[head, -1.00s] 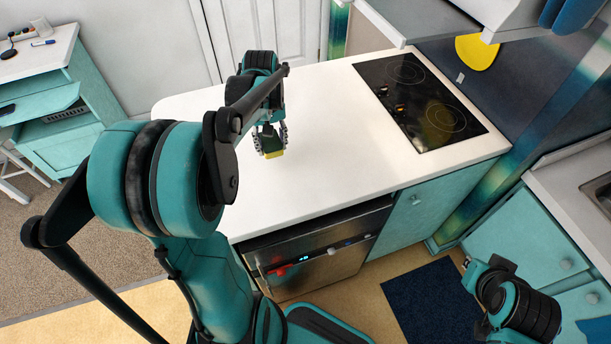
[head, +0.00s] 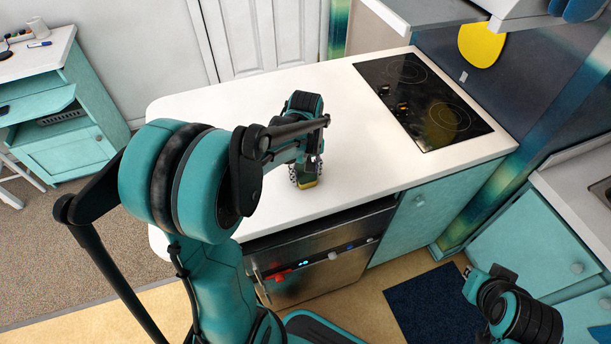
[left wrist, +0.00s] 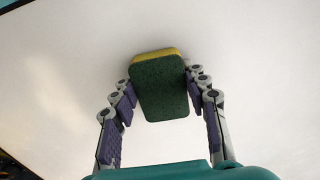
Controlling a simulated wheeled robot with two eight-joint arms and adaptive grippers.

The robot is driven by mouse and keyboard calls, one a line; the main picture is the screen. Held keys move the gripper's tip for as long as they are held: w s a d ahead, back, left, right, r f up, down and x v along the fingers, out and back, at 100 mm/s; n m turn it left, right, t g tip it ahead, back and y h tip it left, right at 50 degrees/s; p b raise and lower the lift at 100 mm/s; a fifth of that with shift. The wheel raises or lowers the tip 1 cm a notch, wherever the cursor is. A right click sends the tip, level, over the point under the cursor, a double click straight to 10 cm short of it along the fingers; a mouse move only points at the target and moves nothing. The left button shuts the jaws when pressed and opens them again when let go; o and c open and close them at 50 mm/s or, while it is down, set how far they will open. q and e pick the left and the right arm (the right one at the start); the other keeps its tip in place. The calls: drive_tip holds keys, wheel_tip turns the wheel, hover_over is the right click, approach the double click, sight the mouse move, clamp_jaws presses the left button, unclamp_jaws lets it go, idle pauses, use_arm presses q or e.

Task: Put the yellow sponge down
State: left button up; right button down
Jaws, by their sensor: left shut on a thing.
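The yellow sponge (head: 308,184) is held in my left gripper (head: 305,174) over the white countertop (head: 230,105), near its front edge above the dishwasher. In the left wrist view the sponge (left wrist: 160,88) shows a dark green scouring face and a thin yellow edge. The two fingers of my left gripper (left wrist: 160,95) are on either side of it. I cannot tell whether the sponge touches the countertop. My right arm shows at the lower right of the head view, but its fingertips are not clearly visible.
A black cooktop (head: 422,100) is set into the right part of the counter. The steel dishwasher (head: 325,258) is below the front edge. The countertop around the sponge is clear. A side desk (head: 50,60) stands at the far left, and a dark blue mat (head: 435,305) lies on the floor.

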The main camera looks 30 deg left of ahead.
use_arm(q)
drive_tip(key=shift+r, duration=0.1)
drive_tip(key=shift+s+f, duration=0.1)
drive_tip(key=shift+f, duration=0.2)
drive_tip(key=o, duration=1)
drive_tip(key=shift+o, duration=0.4)
